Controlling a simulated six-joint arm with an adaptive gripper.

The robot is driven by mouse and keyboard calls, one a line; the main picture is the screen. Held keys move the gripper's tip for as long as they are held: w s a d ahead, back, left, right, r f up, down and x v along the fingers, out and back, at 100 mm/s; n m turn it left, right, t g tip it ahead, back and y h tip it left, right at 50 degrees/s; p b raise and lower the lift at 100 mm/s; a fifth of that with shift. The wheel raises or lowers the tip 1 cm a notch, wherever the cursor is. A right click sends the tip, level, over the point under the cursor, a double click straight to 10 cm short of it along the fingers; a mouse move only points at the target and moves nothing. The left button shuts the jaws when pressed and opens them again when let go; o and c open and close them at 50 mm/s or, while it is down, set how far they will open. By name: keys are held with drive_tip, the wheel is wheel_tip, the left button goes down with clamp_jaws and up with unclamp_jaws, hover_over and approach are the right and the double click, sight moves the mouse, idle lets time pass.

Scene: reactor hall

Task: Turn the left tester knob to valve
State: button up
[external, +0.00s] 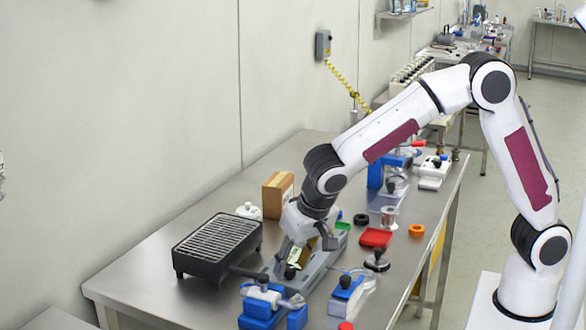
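My gripper (304,250) points down over a long grey metal unit (318,268) near the front of the steel bench. Its two fingers look spread apart. A small pale piece with some green shows between or just behind them. A round black knob-like part (290,272) sits just below the fingers, at the unit's left end. I cannot tell whether the gripper touches it. Any knob markings and its pointer direction are too small to read. A blue and white device (345,297) with a black knob on top stands to the right; I cannot tell which part is the left tester.
A black grill-topped box (217,246) stands left of the gripper, and a wooden block (278,195) behind it. A blue clamp-like device (270,306) is in front. A red tray (376,238), an orange ring (416,230) and a black-knobbed piece (377,261) lie to the right.

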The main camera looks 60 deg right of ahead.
drive_tip(key=v, duration=0.7)
idle(0.7)
drive_tip(key=s+d+n, duration=0.1)
drive_tip(key=s+n, duration=0.1)
drive_tip(key=s+d+n+g, duration=0.1)
drive_tip(key=s+d+n, duration=0.1)
drive_tip(key=s, duration=0.1)
drive_tip(key=s+d+f+n, duration=0.1)
drive_tip(key=s+n, duration=0.1)
drive_tip(key=s, duration=0.1)
drive_tip(key=shift+s+d+f+n+g+y, duration=0.1)
drive_tip(key=shift+d+f+n+g+y, duration=0.05)
drive_tip(key=shift+n+g+y, duration=0.2)
drive_tip(key=s+d+r+t, duration=0.1)
drive_tip(key=s+d+r, duration=0.2)
drive_tip(key=s+d, duration=0.5)
drive_tip(key=s+d+r+m+t+y, duration=0.1)
drive_tip(key=s+d+r+t, duration=0.1)
drive_tip(key=s+d, duration=0.7)
drive_tip(key=shift+v, duration=1.1)
